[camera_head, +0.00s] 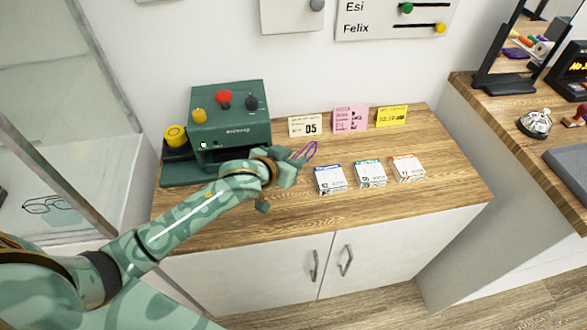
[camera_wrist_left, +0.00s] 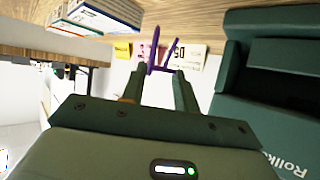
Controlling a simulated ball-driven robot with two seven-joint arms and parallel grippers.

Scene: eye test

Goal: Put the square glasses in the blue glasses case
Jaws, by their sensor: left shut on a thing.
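My left gripper (camera_head: 290,166) is above the wooden counter, just right of the green machine. It is shut on thin purple-framed glasses (camera_head: 309,150), which stick out past the fingertips. In the left wrist view the purple frame (camera_wrist_left: 154,50) shows between the two fingers (camera_wrist_left: 160,74); it is seen nearly edge-on, so I cannot tell the lens shape. A dark-framed pair of glasses (camera_head: 48,204) shows behind glass at the far left. I see no blue glasses case in either view. My right gripper is not in view.
The green machine (camera_head: 230,128) with a red knob stands at the counter's back left. Three small white boxes (camera_head: 369,174) stand in a row right of my gripper. Cards (camera_head: 350,119) lean along the wall. A second counter (camera_head: 520,140) at the right holds a mirror and a bell (camera_head: 535,123).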

